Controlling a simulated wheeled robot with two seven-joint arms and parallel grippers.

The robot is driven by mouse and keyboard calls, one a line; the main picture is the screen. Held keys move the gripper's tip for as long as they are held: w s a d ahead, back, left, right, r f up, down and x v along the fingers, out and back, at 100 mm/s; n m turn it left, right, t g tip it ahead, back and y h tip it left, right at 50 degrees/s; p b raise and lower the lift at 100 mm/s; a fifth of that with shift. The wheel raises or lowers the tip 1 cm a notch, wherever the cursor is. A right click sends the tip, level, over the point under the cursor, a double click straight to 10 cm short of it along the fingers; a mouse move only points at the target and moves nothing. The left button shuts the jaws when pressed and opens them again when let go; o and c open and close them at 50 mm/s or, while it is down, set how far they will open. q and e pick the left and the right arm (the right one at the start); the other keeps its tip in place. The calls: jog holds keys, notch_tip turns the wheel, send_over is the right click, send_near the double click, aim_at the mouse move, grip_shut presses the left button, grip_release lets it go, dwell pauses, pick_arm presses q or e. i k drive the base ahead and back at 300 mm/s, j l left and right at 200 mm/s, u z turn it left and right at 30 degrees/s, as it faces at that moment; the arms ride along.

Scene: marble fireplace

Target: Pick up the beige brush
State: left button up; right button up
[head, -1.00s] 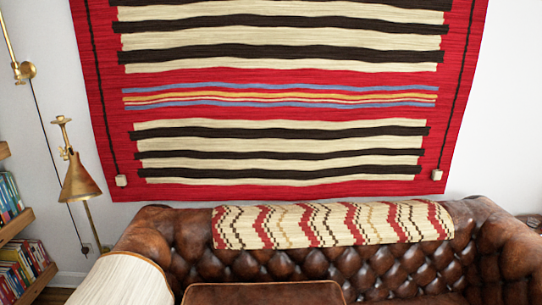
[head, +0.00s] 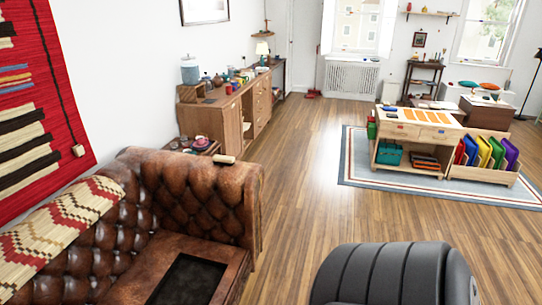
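No object can be made out clearly as the beige brush. A small beige block-like object (head: 224,158) lies on top of the right arm of the brown leather sofa (head: 205,200); it is too small to tell whether it is a brush. Neither of my grippers shows in the head view.
A wooden sideboard (head: 228,122) with small items stands along the left wall. A low wooden unit (head: 425,134) with coloured folders stands on a blue-edged rug (head: 352,165). The wooden floor between is clear.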

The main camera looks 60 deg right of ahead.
aim_at(228, 161)
jog(key=z, duration=1.5)
jog(key=k+l, duration=0.15)
jog(key=k, duration=0.1)
